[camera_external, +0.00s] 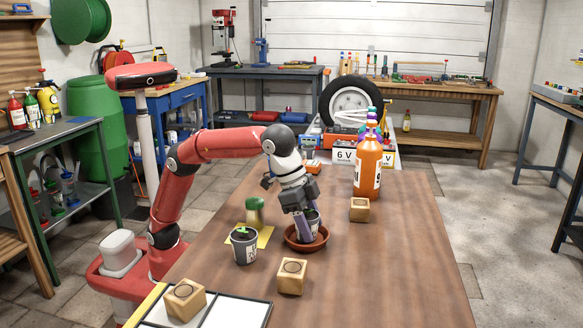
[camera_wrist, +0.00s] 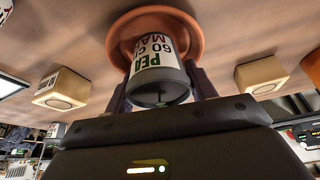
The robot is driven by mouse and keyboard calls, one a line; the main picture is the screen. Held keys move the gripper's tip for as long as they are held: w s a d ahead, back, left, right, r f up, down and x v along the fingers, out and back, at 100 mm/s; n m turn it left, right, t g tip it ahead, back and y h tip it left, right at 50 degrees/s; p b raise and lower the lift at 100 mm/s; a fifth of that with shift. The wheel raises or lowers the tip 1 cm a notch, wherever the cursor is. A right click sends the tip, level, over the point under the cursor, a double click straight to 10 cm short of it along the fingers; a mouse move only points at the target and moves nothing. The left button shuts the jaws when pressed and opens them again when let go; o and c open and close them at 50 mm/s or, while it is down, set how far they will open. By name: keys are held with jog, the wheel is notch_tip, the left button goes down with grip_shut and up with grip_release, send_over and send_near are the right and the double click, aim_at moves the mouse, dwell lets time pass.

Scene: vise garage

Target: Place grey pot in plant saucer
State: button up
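The grey pot (camera_external: 313,221), with a small green plant, is at the terracotta plant saucer (camera_external: 292,244) on the wooden table. In the wrist view the grey pot (camera_wrist: 158,72) has a white label with dark and green print, and its base is over the middle of the saucer (camera_wrist: 191,32). Whether it rests on the saucer or is slightly above cannot be told. My gripper (camera_external: 305,228) points down over the saucer. In the wrist view my gripper (camera_wrist: 162,88) has one finger on each side of the pot, apparently against it.
A second grey pot (camera_external: 244,247) with a plant stands left of the saucer, by a yellow mat (camera_external: 265,237) and a green-topped jar (camera_external: 254,212). Wooden blocks stand in front (camera_external: 292,277) and right (camera_external: 359,210). An orange bottle (camera_external: 367,168) stands behind. The table's right front is clear.

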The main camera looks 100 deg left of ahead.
jog(key=o, duration=0.4)
jog(key=shift+r, duration=0.25)
jog(key=p+v, duration=0.2)
jog(key=v, duration=1)
jog(key=shift+p, duration=0.35)
